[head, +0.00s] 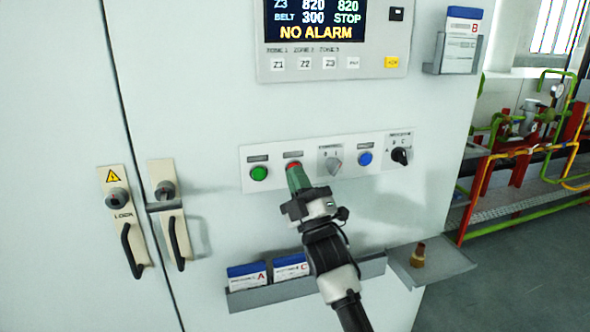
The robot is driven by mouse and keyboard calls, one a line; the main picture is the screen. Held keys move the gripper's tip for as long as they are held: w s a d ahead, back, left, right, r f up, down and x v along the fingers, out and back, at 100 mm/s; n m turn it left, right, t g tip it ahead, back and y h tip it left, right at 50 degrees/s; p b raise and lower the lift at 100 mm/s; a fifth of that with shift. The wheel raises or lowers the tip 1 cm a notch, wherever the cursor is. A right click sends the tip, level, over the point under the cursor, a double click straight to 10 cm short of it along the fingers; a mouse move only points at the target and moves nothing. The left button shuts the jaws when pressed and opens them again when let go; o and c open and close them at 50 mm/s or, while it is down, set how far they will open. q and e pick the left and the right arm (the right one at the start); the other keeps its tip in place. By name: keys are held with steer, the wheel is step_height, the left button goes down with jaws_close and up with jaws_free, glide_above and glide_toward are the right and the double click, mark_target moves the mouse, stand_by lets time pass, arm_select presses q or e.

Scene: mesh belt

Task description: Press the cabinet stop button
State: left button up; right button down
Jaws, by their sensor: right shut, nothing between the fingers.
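The cabinet's white control strip (272,185) carries a row of controls. The red button (292,165) is second from the left, just beyond my right gripper's tip and partly covered by it. A green button (259,173) is to its left. My right gripper (296,174) has green fingers, shut and empty, with the tips at the red button. I cannot tell whether they touch it or whether it is pushed in. My left gripper is not in view.
A grey selector (334,165), blue button (365,158) and black knob (400,156) lie to the right. The display panel (315,20) above reads NO ALARM. Below are a card holder (255,298) and a shelf (445,262). Door handles (133,252) stick out at left.

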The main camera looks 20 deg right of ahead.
steer(key=shift+s, duration=0.65)
steer(key=s+p, duration=0.2)
steer(key=s, duration=0.3)
steer(key=shift+d, duration=0.1)
stand_by(0.4)
